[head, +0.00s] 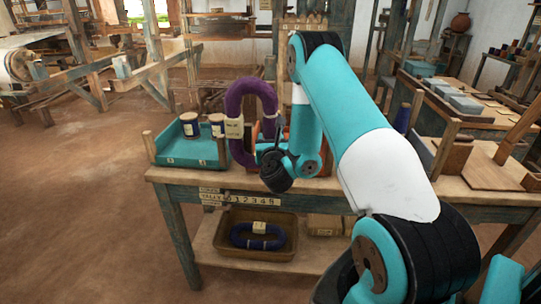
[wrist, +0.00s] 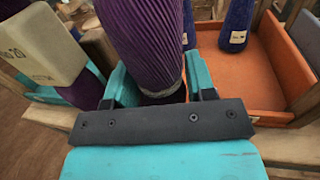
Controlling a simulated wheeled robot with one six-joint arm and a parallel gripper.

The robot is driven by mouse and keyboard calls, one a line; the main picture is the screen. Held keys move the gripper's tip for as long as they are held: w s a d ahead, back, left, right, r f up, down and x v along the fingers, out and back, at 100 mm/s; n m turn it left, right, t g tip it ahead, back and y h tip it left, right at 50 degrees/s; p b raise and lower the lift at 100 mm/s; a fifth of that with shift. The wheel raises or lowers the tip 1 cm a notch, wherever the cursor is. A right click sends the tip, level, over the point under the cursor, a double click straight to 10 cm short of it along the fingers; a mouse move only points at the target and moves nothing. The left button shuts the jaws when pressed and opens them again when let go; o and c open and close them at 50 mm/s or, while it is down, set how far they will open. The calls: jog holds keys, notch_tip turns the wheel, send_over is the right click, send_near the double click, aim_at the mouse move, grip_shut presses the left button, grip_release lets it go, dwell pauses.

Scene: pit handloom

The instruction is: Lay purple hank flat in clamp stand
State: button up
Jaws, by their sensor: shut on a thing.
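The purple hank (head: 249,88) is a thick oval ring held upright above the work table, with a cream tag (head: 234,128) on its left side. In the wrist view, the purple hank (wrist: 148,42) rises between the teal fingers of my gripper (wrist: 162,88), which is shut on it. The tag shows there as a pale block (wrist: 38,50) at the left. My arm hides part of the table behind the hank. I cannot make out a clamp stand for certain in either view.
An orange tray (wrist: 262,62) with dark blue cones shows in the wrist view. A brown bin (head: 235,252) with a blue hank is on the lower shelf. Wooden boards (head: 498,168) lie right.

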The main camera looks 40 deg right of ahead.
jog(key=shift+f, duration=2.1)
jog(key=shift+f+b, duration=0.1)
jog(key=shift+b, duration=0.25)
jog(key=o, duration=1)
